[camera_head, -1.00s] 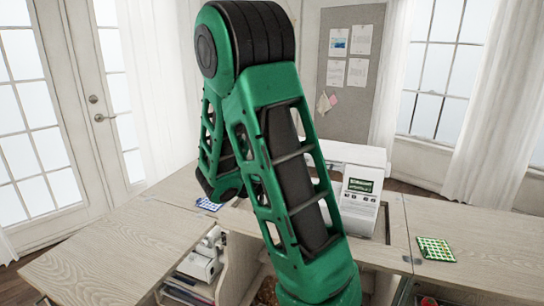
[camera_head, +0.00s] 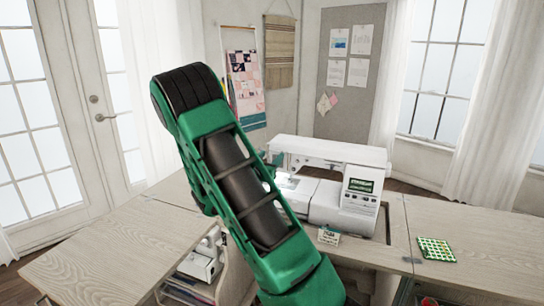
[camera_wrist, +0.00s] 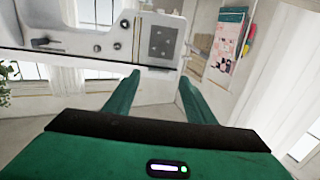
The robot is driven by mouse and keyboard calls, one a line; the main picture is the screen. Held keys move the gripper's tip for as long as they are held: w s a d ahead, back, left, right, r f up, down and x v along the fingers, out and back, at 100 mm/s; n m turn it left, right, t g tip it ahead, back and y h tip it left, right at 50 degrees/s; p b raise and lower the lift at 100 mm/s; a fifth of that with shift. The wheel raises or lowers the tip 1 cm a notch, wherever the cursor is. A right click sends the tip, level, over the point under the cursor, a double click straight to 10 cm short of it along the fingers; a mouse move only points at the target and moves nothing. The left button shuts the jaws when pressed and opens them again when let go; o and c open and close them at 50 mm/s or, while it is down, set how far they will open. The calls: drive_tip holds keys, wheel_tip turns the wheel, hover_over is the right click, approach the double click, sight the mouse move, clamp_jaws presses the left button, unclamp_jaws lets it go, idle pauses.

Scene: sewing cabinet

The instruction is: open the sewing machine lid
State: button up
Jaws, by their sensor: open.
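The white sewing machine (camera_head: 360,200) stands in the cabinet top, with a dark green screen on its right-hand column. Its upper arm (camera_head: 325,150) runs left along the top; whether a lid there is raised I cannot tell. In the wrist view, a white machine part (camera_wrist: 150,40) with dark round details and a grey panel spans the top, beyond my fingertips. My gripper (camera_wrist: 160,77) is open, with two green fingers apart and nothing seen between them. In the head view my arm mostly hides it, near the machine's left end.
The wooden cabinet top (camera_head: 480,235) carries a green patterned pad (camera_head: 436,250) at right. A small card (camera_head: 329,236) stands in front of the machine. A second white machine (camera_head: 206,258) sits in the lower left opening. A patchwork quilt (camera_head: 245,85) hangs behind.

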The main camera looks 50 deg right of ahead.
sight(276, 152)
drive_tip(key=shift+x, duration=1.95)
drive_tip(key=shift+c, duration=0.3)
